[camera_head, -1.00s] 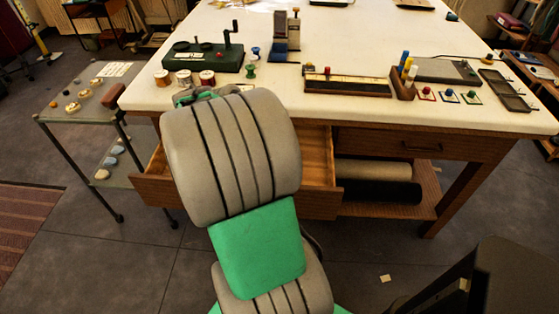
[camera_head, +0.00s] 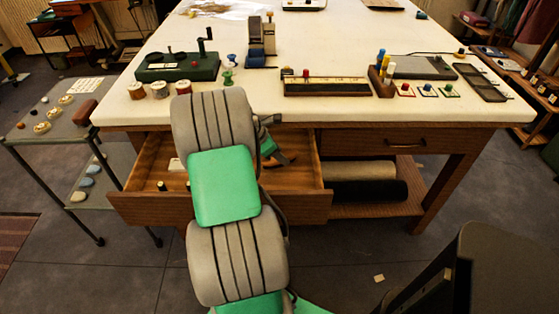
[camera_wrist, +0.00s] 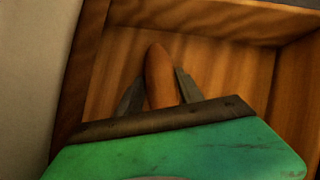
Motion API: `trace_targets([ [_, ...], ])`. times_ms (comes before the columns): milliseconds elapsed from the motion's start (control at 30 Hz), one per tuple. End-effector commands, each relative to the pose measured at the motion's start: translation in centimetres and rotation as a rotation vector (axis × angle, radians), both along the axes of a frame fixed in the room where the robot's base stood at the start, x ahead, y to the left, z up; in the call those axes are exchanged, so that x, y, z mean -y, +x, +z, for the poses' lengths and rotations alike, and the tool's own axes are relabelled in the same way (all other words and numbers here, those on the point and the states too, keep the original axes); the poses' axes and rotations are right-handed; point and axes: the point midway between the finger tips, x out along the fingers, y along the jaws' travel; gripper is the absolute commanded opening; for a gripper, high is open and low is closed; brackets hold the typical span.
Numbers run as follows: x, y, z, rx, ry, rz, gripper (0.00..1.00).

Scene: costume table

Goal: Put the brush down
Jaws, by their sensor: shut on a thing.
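The brush shows as a rounded orange-brown wooden handle (camera_wrist: 158,62) between my gripper's two grey fingers (camera_wrist: 160,84) in the wrist view. My gripper is shut on it. In the head view, my gripper (camera_head: 268,142) is at the right part of the open drawer (camera_head: 215,208), with a small brown piece of the brush (camera_head: 281,160) showing beside it. The wrist view shows the wooden drawer floor and walls around the handle. The brush's other end is hidden. I cannot tell whether the brush touches the drawer floor.
The drawer hangs out under the white-topped table (camera_head: 330,109); small items lie in its left part. Thread spools (camera_head: 159,89), a green hand-cranked device (camera_head: 178,67) and a long wooden box (camera_head: 327,87) stand on the tabletop. A side cart (camera_head: 60,136) is at left. A dark chair (camera_head: 425,280) is front right.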

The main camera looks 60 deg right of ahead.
Motion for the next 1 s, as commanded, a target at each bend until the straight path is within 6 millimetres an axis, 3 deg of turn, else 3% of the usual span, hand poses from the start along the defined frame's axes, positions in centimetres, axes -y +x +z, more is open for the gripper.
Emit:
trace_targets([
  [33,-0.2,-0.1,-1.3,-0.005,0.005,0.002,0.0],
  [133,-0.1,-0.1,-2.5,-0.002,0.003,0.0,0.0],
  [467,-0.2,-0.1,-2.8,-0.003,0.002,0.0,0.0],
  [500,-0.2,-0.1,-2.8,-0.002,0.002,0.001,0.46],
  [733,-0.2,-0.1,-2.8,-0.002,0.003,0.0,0.65],
  [1000,-0.2,-0.1,-2.6,-0.002,0.002,0.001,0.65],
])
